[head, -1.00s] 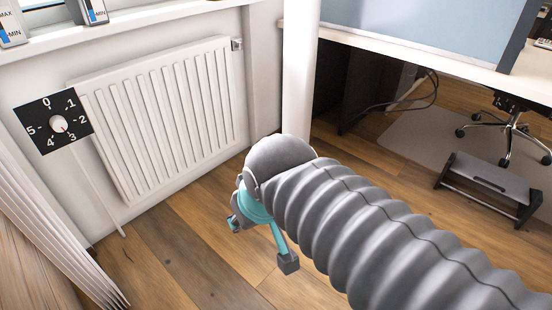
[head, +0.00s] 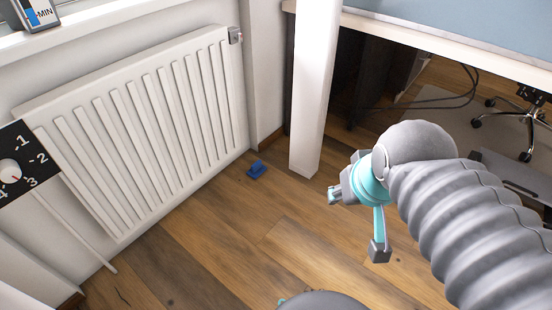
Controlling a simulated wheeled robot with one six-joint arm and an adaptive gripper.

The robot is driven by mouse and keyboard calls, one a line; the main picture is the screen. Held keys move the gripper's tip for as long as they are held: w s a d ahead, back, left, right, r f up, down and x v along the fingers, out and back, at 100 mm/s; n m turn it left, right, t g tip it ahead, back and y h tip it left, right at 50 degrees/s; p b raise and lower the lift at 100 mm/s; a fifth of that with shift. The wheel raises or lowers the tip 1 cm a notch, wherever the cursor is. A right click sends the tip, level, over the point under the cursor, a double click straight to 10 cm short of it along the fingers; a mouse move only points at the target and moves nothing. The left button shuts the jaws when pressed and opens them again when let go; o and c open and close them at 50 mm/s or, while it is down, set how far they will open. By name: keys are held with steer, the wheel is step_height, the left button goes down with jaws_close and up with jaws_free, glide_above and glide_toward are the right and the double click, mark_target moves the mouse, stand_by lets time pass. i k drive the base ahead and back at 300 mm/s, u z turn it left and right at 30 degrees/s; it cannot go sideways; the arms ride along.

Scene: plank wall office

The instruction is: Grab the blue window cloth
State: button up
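A small blue cloth (head: 256,170) lies on the wooden floor close to the wall, between the right end of the radiator and the white desk leg. It looks small and slightly raised; its exact shape is hard to tell. My gripper (head: 358,224) is to the right of the cloth and well apart from it, in front of the desk. Its fingers are spread with a gap between them, and nothing shows in it.
A white radiator (head: 140,130) lines the wall at left, with a dial board (head: 22,165) at its left. The white desk leg (head: 313,90) stands between the cloth and the dark space under the desk. Bare floor (head: 225,230) lies in front of the cloth.

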mark_target(257, 169)
steer(key=u, duration=0.3)
steer(key=i, duration=0.95)
steer(key=u, duration=0.6)
